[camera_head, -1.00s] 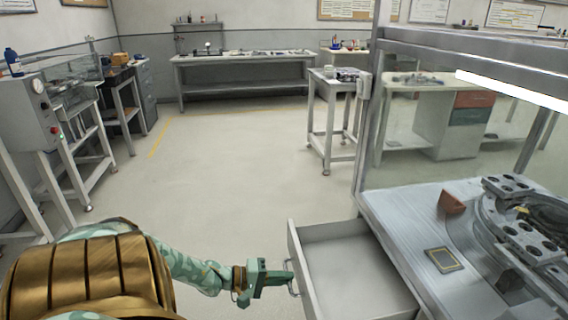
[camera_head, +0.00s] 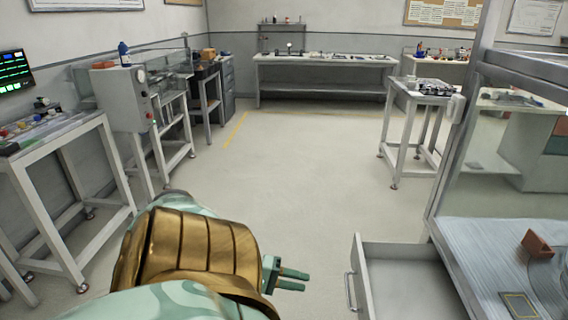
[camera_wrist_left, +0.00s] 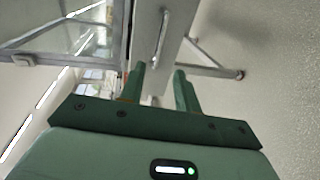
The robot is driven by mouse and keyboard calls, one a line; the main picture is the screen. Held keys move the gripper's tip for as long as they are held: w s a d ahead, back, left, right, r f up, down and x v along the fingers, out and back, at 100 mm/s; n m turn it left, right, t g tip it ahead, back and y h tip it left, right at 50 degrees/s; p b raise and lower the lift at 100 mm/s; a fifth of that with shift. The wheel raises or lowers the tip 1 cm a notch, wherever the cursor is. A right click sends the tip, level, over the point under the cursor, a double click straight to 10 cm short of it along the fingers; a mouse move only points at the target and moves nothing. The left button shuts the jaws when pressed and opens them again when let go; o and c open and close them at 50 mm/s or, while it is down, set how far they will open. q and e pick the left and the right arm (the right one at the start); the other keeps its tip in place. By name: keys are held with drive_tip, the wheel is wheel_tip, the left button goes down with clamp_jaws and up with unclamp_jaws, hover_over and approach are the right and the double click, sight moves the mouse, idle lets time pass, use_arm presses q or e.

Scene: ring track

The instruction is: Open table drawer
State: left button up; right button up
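The table drawer (camera_head: 408,285) is pulled out from under the metal table (camera_head: 468,245) at the lower right of the head view. Its inside looks empty in the part that shows. Its bar handle (camera_head: 350,290) is on the left face of the drawer front. My left gripper (camera_head: 306,280) is left of the handle, apart from it, with its fingers pointing toward it. In the left wrist view the green fingers (camera_wrist_left: 160,85) are spread with nothing between them, and the handle (camera_wrist_left: 162,38) shows beyond their tips. My right gripper is out of view.
A reddish-brown block (camera_head: 538,244) lies on the metal table, beside a glass-sided frame post (camera_head: 455,150). A small white table (camera_head: 415,105) stands behind. Benches (camera_head: 75,160) line the left wall. The floor (camera_head: 300,160) in the middle is clear.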

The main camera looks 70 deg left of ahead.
use_arm(q)
drive_tip(key=shift+v, duration=1.65)
